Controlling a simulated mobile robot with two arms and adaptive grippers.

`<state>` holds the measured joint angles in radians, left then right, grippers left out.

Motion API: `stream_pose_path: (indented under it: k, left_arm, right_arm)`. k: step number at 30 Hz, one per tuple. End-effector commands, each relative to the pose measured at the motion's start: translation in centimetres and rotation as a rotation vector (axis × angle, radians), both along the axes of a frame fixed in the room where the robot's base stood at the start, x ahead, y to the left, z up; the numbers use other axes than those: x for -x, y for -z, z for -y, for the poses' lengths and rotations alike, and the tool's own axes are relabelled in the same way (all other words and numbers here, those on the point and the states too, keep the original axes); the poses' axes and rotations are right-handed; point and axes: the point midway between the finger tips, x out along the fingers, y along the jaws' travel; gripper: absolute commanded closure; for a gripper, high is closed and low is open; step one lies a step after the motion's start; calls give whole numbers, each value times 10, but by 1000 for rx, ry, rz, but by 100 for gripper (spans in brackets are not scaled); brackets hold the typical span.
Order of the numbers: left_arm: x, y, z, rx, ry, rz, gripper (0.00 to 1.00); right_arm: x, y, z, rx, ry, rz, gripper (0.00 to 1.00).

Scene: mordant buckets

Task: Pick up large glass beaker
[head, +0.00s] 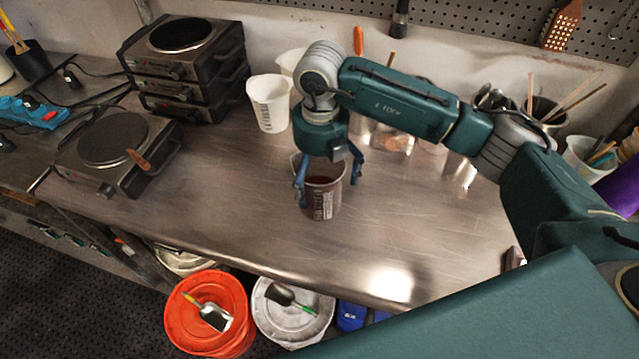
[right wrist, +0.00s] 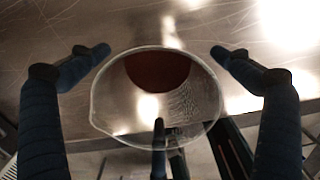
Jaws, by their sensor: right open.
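The large glass beaker (head: 324,200) stands upright on the metal worktop, with dark reddish-brown contents and markings on its wall. In the right wrist view, its round rim (right wrist: 95,110) and lip show from above, with the dark red contents inside. My right gripper (head: 329,190) points down over the beaker, with one finger on each side of it. In the right wrist view, its open fingers (right wrist: 160,49) stand apart from the glass on both sides, with visible gaps. My left gripper is not in view.
A white plastic beaker (head: 270,103) stands behind and left. Stacked hot plates (head: 190,72) and a single hot plate (head: 113,140) are at left. Jars and containers of tools crowd the back right. The worktop (head: 240,190) is clear around the beaker's left and front. Buckets (head: 208,320) stand below its front edge.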

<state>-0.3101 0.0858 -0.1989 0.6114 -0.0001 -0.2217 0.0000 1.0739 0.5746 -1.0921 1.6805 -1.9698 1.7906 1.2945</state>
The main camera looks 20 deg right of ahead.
Motion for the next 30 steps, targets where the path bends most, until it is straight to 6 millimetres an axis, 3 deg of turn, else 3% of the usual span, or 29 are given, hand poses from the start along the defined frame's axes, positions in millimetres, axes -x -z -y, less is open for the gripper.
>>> stream_pose_path:
  k: [3,7,16,26,30]
  left_arm:
    - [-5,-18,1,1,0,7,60]
    - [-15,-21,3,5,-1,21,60]
    - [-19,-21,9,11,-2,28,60]
    - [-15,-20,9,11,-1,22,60]
    - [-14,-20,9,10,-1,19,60]
  right_arm:
    - [-2,15,-1,2,0,-5,0]
    - [-2,32,-1,-1,0,-2,0]
    - [-3,38,-2,-2,-1,1,2]
    - [-2,38,-2,-1,-1,-1,68]
    - [-3,37,-2,-3,-2,1,70]
